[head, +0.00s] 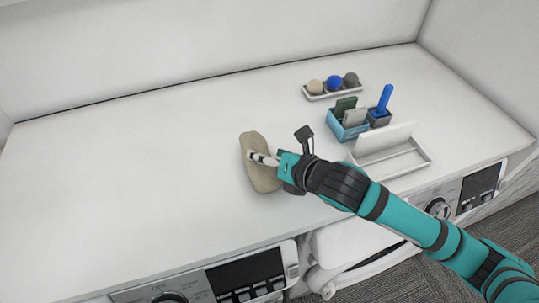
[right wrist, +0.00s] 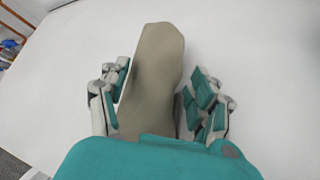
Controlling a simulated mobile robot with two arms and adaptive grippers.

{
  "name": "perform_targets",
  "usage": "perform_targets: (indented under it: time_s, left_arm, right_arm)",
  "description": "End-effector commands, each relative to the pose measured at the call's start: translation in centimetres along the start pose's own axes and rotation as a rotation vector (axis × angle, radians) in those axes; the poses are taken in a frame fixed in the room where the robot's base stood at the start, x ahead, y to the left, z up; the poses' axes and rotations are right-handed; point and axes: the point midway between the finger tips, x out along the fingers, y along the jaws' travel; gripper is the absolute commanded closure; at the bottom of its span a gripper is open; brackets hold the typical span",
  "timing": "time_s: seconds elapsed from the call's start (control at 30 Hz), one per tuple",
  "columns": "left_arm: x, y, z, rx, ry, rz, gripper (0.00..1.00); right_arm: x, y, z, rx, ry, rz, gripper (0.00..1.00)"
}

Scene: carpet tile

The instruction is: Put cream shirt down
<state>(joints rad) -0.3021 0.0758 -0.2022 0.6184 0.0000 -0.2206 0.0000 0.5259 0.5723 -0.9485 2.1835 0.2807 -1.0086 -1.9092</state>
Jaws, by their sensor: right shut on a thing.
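The cream shirt (head: 266,182) is a beige, rounded, elongated bundle over the middle of the white counter in the head view. It also shows in the right wrist view (right wrist: 154,60), standing lengthwise between the fingers. My right gripper (head: 263,159) is shut on the cream shirt, with teal and grey fingers on either side of it in the right wrist view (right wrist: 162,82). The shirt is at or very close to the counter top; I cannot tell whether it touches. Its near end is hidden behind the gripper's palm. My left gripper is not in view.
The white counter (head: 120,160) is clear at the left. At the right stand a tray (head: 334,93) with three balls, a blue box (head: 347,130) with cards, a holder (head: 379,119) with a blue stick, and an open white tray (head: 415,160). Appliances sit below the front edge.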

Motion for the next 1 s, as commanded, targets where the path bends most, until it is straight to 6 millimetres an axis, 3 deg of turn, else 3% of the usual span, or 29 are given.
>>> perform_targets:
  time_s: [0.03,0.23,0.57,0.77,1.0]
  left_arm:
    - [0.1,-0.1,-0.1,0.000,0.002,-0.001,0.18]
    - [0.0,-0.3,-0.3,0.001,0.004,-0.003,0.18]
    - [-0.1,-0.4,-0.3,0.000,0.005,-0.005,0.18]
    - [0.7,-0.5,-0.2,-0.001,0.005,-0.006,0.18]
    - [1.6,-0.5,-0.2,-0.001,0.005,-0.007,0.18]
  right_arm:
    - [0.1,-0.1,-0.1,0.000,0.000,-0.001,0.35]
    - [0.1,-0.1,-0.1,0.000,0.000,-0.001,0.11]
    - [-0.2,0.1,0.2,0.000,0.000,0.000,0.11]
    - [-3.2,-0.1,0.0,-0.004,-0.002,0.000,0.11]
    - [-9.2,-0.1,0.0,-0.006,-0.002,-0.003,0.11]
